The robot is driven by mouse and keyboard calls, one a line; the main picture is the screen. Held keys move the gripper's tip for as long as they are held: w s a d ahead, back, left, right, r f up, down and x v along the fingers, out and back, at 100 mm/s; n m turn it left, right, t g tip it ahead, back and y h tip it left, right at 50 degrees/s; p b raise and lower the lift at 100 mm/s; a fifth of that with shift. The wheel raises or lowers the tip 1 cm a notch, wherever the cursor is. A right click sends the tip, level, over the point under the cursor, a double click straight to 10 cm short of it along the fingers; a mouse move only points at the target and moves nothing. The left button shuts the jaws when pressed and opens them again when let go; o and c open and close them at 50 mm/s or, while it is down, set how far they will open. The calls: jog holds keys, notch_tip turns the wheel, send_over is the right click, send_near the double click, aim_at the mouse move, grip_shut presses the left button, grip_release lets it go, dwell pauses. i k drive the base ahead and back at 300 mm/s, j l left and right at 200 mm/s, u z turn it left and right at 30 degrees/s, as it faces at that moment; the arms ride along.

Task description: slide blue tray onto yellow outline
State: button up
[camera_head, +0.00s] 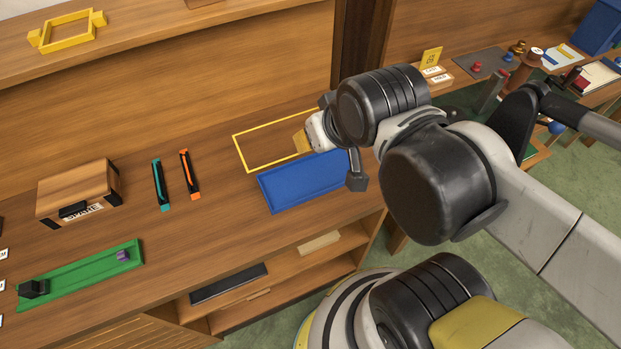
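The blue tray (298,187) lies flat on the wooden counter near its front edge. The yellow outline (241,151) is a thin rectangle on the counter just behind the tray. The tray sits in front of the outline, with its far edge close to the outline's near line. My gripper (356,181) is at the tray's right end, with a dark finger pointing down there. I cannot tell whether it touches the tray. The rest of my gripper and the outline's right end are hidden behind my arm, so its opening is unclear.
A teal marker (160,185) and an orange marker (189,174) lie left of the outline. A wooden box (78,190) labelled SPARE and a green tray (80,277) are further left. A yellow frame (66,31) rests on the upper shelf. Bare counter lies left of the blue tray.

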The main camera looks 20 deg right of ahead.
aim_at(291, 184)
jog(key=k+j+z, duration=0.1)
jog(key=z, duration=0.3)
jog(key=k+j+z, duration=0.15)
jog(key=z, duration=0.3)
jog(key=k+j+z, duration=0.15)
jog(key=z, duration=0.25)
jog(key=k+j+z, duration=0.1)
jog(key=z, duration=0.3)
jog(key=k, duration=0.05)
